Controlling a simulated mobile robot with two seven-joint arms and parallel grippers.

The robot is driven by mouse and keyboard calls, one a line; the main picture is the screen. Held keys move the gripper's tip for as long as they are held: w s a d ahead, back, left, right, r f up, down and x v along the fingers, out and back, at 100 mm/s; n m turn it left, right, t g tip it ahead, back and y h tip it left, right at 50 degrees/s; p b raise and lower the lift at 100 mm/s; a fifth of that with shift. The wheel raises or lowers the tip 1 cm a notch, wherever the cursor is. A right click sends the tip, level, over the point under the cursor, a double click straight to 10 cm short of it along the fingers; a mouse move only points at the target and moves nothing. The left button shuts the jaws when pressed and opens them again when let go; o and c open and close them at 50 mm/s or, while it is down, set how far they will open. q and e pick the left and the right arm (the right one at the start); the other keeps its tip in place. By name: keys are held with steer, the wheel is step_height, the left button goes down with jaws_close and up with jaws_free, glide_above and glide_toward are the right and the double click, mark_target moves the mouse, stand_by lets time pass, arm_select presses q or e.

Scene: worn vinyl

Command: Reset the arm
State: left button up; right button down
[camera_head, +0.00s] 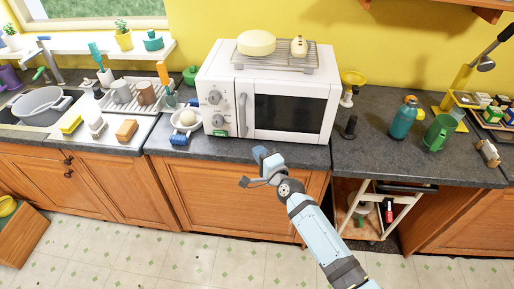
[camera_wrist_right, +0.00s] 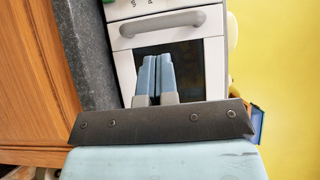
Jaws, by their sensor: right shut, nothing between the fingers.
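My right arm reaches in from the bottom of the head view. Its gripper (camera_head: 262,156) is in front of the counter's front edge, below the white microwave (camera_head: 218,75). In the right wrist view the two blue fingers (camera_wrist_right: 154,78) lie side by side, shut with nothing between them. The microwave (camera_wrist_right: 126,60) fills the view beyond the fingertips, with its door shut. I cannot see any contact between the gripper and the microwave. My left gripper is not in the head view.
A grey counter (camera_head: 377,150) runs along the yellow wall. A white cart (camera_head: 391,213) stands under the counter. A sink basin (camera_head: 40,104) is at left.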

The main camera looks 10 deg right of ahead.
steer(key=s+d+f+n+g+h, duration=0.1)
steer(key=s+d+f+n+g, duration=0.1)
steer(key=s, duration=0.9)
steer(key=s+d+f+n+g+h, duration=0.1)
steer(key=s+d+f+n+g, duration=0.1)
steer(key=s+d+f+n, duration=0.2)
steer(key=s+d+f+n+g+h, duration=0.1)
steer(key=s+d+f+n, duration=0.3)
steer(key=s, duration=1.4)
step_height(320, 180, down, 3)
steer(key=n, duration=0.6)
steer(key=shift+f+n+g, duration=0.15)
steer(key=shift+n+g, duration=0.15)
steer(key=shift+g, duration=0.1)
steer(key=shift+s, duration=0.1)
